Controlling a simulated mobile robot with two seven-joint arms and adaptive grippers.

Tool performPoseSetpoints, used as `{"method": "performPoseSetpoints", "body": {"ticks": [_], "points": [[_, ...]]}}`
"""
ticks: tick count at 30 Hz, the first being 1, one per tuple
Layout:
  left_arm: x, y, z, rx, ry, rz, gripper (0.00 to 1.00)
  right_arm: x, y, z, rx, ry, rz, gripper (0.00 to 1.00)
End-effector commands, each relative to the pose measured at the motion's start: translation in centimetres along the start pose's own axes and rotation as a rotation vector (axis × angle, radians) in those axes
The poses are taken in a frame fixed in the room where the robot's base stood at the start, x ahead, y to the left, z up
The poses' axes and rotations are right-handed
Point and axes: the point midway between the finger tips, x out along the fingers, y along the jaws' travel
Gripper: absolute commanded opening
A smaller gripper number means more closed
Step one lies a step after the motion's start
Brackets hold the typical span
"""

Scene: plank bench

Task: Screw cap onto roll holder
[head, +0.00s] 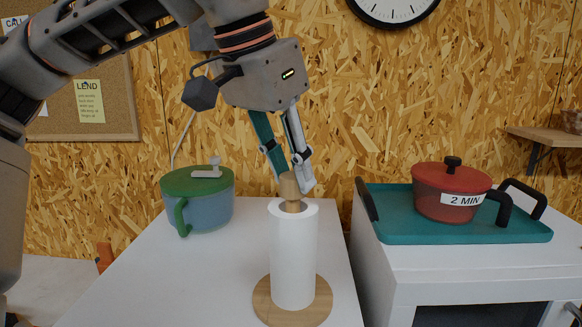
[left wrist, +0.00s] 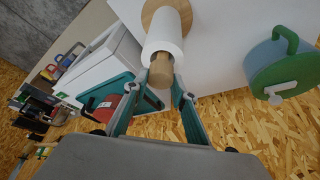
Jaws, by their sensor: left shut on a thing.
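The roll holder has a round wooden base (head: 262,302) on the white table, with a white paper roll (head: 294,258) standing upright on it. A wooden cap (head: 290,188) is at the top of the post, just above the roll's upper end, and looks slightly tilted. My left gripper (head: 293,184) reaches down from above and is shut on the cap. In the left wrist view the cap (left wrist: 160,74) lies between the two fingertips, in line with the roll (left wrist: 164,35). The joint between cap and post is hard to make out. My right gripper is not in view.
A blue pot with a green lid (head: 197,188) stands on the table to the left. A teal tray (head: 400,226) with a red pot (head: 450,190) labelled "2 MIN" is on a white cabinet to the right. The table around the holder is clear.

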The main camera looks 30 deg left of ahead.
Motion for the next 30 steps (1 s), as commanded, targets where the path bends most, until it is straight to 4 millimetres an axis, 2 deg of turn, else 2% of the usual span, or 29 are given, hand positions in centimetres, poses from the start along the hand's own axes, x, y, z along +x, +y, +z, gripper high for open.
{"method": "performPoseSetpoints", "body": {"ticks": [3, 4, 6, 15, 19, 23, 27, 30], "points": [[0.0, 0.0, 0.0, -0.001, -0.001, 0.000, 0.09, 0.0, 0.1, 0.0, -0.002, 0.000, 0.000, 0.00], [0.0, 0.0, 0.0, -0.002, -0.001, -0.001, 0.31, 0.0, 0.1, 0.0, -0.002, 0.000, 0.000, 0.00], [0.0, 0.0, 0.0, -0.002, -0.001, -0.001, 0.46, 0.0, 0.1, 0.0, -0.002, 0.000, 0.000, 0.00], [0.0, 0.0, 0.0, -0.003, 0.000, -0.001, 0.46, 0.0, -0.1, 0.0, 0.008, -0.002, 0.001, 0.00], [-0.6, 0.0, -0.1, -0.004, 0.002, -0.001, 0.46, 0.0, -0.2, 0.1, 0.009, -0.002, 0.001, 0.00], [-2.4, 0.1, -0.1, -0.004, 0.004, -0.001, 0.46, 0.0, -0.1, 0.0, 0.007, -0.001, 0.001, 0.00], [-5.4, 0.1, -0.1, -0.004, 0.005, 0.000, 0.46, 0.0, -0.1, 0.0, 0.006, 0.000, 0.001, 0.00], [-6.1, 0.0, 2.3, -0.002, 0.003, 0.000, 0.46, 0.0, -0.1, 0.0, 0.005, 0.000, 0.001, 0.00]]}}
